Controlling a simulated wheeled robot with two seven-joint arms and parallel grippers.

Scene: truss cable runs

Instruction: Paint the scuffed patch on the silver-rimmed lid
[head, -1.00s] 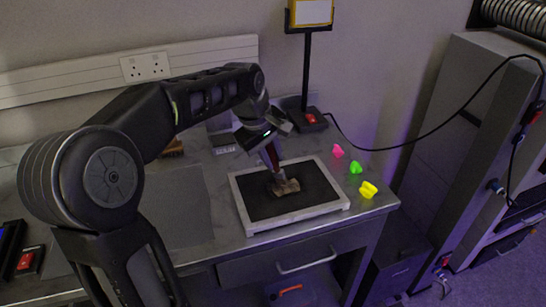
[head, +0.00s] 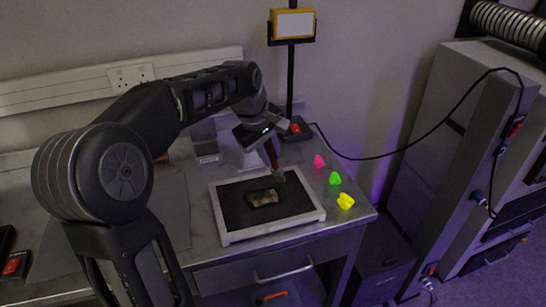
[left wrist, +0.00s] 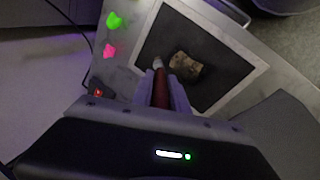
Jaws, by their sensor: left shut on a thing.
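The silver-rimmed lid (head: 228,237) lies on the metal bench, with a dark panel inside its pale rim. A mottled brown scuffed patch (head: 263,198) shows on the panel; it also shows in the left wrist view (left wrist: 186,66). My left gripper (head: 268,143) is shut on a brush with a red handle (left wrist: 160,88). The brush points down, and its pale tip (left wrist: 157,63) is near the lid's far edge, beside the patch. I cannot tell whether the tip touches the lid. My right gripper is not in view.
Pink (head: 319,161), green (head: 335,179) and yellow (head: 346,201) pieces lie right of the lid. A yellow-framed lamp (head: 292,24) stands behind on a post. A black cable (head: 410,141) runs to the grey cabinet (head: 440,130) at right.

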